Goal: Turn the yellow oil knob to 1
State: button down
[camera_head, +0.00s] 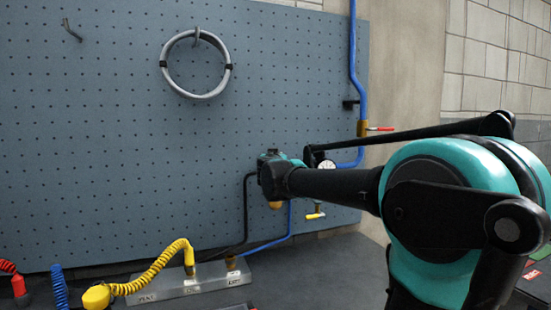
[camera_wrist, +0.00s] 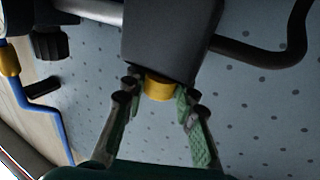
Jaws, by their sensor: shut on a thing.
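The yellow oil knob (camera_wrist: 159,90) sits at the end of a dark block (camera_wrist: 172,38) in the wrist view. My gripper (camera_wrist: 159,86) has one finger on each side of the knob and is shut on it. Any number or mark on the knob cannot be read. In the head view my arm hides most of the gripper and the block by the pegboard. A yellow part (camera_head: 275,205) shows just under the arm's end there, and I cannot tell whether it is the same knob.
A gauge (camera_head: 327,164) and a yellow-handled tap (camera_head: 315,215) are near my arm. A grey manifold (camera_head: 190,283) with a yellow coiled hose (camera_head: 150,279) lies on the bench.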

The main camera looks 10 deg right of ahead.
jog(key=shift+n+y, duration=1.6)
jog(key=shift+y, duration=1.2)
jog(key=c, duration=1.2)
grip_release()
jog(key=s, duration=0.4)
jog(key=s+d, duration=0.1)
jog(key=s, duration=0.7)
jog(key=shift+d, duration=0.15)
